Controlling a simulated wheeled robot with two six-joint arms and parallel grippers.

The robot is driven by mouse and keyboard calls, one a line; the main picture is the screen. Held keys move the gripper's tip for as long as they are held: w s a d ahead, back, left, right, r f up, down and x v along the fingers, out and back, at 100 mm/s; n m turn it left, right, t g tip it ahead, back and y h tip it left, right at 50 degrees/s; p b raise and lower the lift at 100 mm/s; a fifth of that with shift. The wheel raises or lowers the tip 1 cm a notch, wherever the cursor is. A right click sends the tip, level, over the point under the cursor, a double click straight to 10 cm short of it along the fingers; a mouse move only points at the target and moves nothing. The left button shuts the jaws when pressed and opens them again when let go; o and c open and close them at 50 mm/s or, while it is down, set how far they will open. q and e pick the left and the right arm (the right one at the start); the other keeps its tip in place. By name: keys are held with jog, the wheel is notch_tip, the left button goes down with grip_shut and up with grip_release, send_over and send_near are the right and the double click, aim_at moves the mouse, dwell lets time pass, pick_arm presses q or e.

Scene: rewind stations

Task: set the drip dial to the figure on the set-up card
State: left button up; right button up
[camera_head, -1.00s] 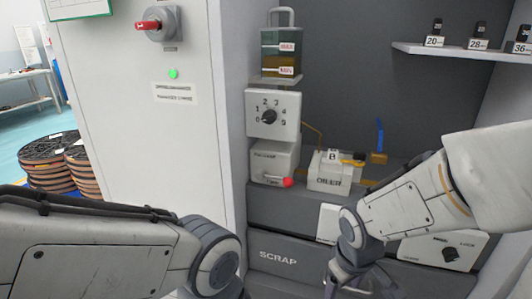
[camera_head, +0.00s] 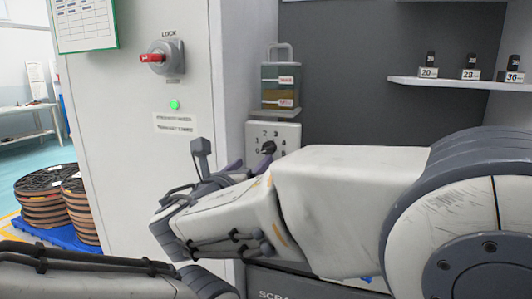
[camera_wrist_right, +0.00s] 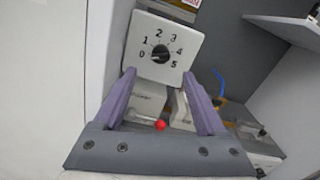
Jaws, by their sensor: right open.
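The drip dial (camera_wrist_right: 160,52) is a black knob on a white plate (camera_wrist_right: 185,33) numbered 0 to 5. Its pointer appears to be toward the 0. In the head view the dial (camera_head: 268,147) is partly covered by my right arm. My right gripper (camera_wrist_right: 158,76) is open and empty, its two purple fingers spread just short of the plate, below the knob in the wrist picture. In the head view the right gripper (camera_head: 250,165) is in front of the plate's lower edge. No set-up card can be read; a green-framed sheet (camera_head: 86,22) hangs on the cabinet, its print too small.
An oil reservoir (camera_head: 281,87) stands above the dial. A red-tipped lever (camera_wrist_right: 160,125) sits below it. A red LOCK switch (camera_head: 153,58) is on the cabinet door. A shelf (camera_head: 450,83) at right holds numbered pieces. Reels (camera_head: 45,195) stand at left.

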aim_at(267, 151)
jog(key=x, duration=0.9)
jog(key=shift+w+d+f+p, duration=0.1)
jog(key=shift+w+d+p, duration=0.05)
jog(key=shift+w+p, duration=0.2)
jog(key=shift+s, duration=0.1)
grip_shut()
jog(key=shift+f+m+b, duration=0.25)
jog(key=shift+m+b, duration=0.65)
jog(key=shift+b, duration=0.4)
jog(key=m+b, duration=1.1)
jog(key=b, duration=0.1)
jog(key=shift+m, duration=0.3)
jog(key=shift+r+m+b, duration=0.1)
jog(key=shift+m+b, duration=1.65)
jog(key=shift+m, duration=0.45)
